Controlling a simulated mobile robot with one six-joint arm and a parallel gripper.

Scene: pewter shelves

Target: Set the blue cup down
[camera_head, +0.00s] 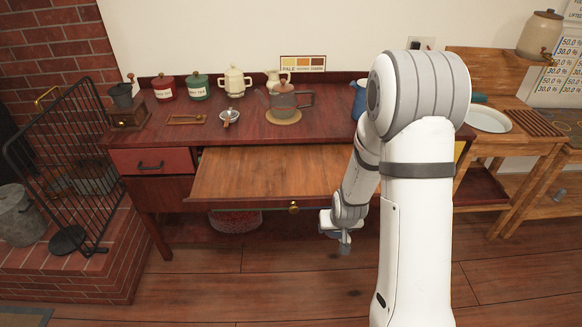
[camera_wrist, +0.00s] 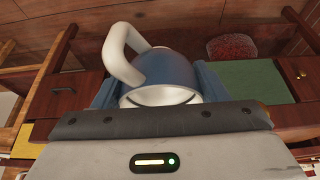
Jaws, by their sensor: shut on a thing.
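The blue cup (camera_wrist: 172,68) fills the middle of the wrist view, with a white curved handle and a pale rim. My gripper (camera_wrist: 158,88) is shut on it, with a finger on either side of the cup. In the head view my gripper (camera_head: 342,238) hangs low in front of the red desk (camera_head: 230,131), to the right of the brass knob on its pulled-out wooden board (camera_head: 265,172). The cup is mostly hidden there by my wrist and arm.
A glass pot (camera_head: 283,101) on a round mat, a strainer (camera_head: 229,116), red and green canisters (camera_head: 198,88), a cream pot (camera_head: 234,82) and a grinder (camera_head: 127,105) stand on the desk. A blue jug (camera_head: 359,99) is partly behind my arm. The pulled-out board is bare.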

